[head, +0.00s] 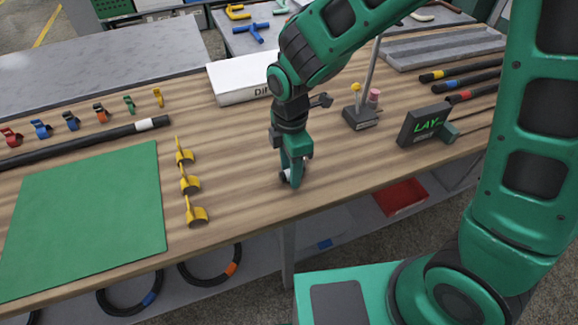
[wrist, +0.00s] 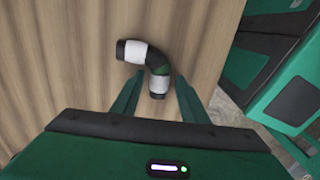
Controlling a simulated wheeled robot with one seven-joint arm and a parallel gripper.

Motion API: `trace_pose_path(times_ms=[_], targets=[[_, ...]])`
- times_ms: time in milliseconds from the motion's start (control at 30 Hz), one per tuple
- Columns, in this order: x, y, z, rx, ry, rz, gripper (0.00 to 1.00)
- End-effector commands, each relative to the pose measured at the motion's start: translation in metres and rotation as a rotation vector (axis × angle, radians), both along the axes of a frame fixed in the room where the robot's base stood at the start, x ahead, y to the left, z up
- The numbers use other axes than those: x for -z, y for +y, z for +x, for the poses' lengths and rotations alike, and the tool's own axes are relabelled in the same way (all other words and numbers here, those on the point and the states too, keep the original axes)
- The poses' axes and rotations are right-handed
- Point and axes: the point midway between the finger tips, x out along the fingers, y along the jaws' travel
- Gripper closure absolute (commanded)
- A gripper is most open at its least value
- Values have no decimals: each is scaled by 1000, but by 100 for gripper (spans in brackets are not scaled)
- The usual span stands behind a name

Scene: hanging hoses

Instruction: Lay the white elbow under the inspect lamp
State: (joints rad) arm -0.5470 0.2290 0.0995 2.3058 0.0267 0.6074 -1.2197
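The elbow, a bent black hose piece with white bands at both ends, lies on the wooden bench. It shows whole in the wrist view (wrist: 153,62), and only a bit of white shows by my fingers in the head view (head: 285,176). My gripper (head: 293,180) points down low over the bench near its front edge. In the wrist view my gripper's two fingers (wrist: 156,92) are apart, with the elbow's lower end between them and a gap on each side. A dark stand with a slanted pole (head: 362,117) stands to the right; I cannot tell a lamp head on it.
Yellow clips (head: 190,185) and a green mat (head: 85,215) lie to the left. A white box (head: 238,80) is behind my gripper. Dark hoses (head: 470,80) lie at the right back.

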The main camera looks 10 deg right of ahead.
Motion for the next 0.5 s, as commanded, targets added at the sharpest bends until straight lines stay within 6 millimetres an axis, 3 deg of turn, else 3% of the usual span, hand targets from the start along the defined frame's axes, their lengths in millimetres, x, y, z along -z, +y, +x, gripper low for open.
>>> trace_pose_path(times_ms=[267,500], targets=[[-10,1,1,0,-3,2,60],[-53,1,2,1,-5,4,60]])
